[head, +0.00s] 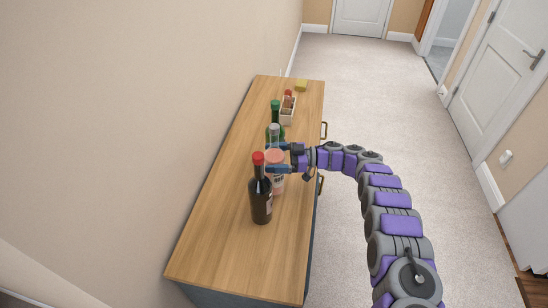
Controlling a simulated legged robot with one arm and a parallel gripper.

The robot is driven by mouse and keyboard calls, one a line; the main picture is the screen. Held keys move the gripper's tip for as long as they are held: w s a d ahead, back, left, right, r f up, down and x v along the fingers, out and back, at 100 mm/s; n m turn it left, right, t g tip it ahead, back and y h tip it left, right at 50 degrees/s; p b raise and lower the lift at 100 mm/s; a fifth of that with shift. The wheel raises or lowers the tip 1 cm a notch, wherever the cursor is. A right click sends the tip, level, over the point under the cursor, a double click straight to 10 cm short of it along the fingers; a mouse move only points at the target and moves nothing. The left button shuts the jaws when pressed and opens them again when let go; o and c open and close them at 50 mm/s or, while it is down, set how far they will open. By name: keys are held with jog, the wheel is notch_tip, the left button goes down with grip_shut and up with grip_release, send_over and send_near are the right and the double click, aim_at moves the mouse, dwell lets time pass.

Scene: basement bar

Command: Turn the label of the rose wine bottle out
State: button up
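The rose wine bottle (275,157), pink with a pale grey top, stands upright on the wooden cabinet top (219,237). It is in the middle of the row of bottles, partly hidden by the dark bottle in front and by my gripper. My gripper (278,158) reaches in from the right, with its blue fingers on the far and near sides of the rose bottle. I cannot tell whether the fingers press on it. The front of its label is not clearly visible.
A dark bottle with a red cap (260,196) stands just in front of the rose bottle. A green bottle (275,112) stands behind it. Farther back are a small holder with bottles (288,108) and a yellow block (301,86). The near cabinet top is clear. A wall is at left.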

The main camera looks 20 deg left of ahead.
dwell(0.3)
jog(key=shift+w+r+m+t+p, duration=0.1)
jog(key=shift+r+m+t+p, duration=0.1)
jog(key=shift+m+t+p, duration=0.15)
jog(key=shift+f+m+t+y+p, duration=0.15)
jog(key=shift+m+t+y+p, duration=0.2)
jog(key=shift+t+p, duration=0.15)
jog(key=shift+s+m+t+y+p, duration=0.25)
jog(key=shift+m+t+p, duration=0.45)
jog(key=shift+t, duration=0.55)
jog(key=shift+a+m+t+p, duration=0.1)
jog(key=shift+m+t+p, duration=0.35)
jog(key=shift+m+t, duration=1.45)
jog(key=shift+w+f+t, duration=0.1)
jog(key=shift+w+t, duration=0.05)
jog(key=shift+t, duration=0.55)
jog(key=shift+c, duration=0.4)
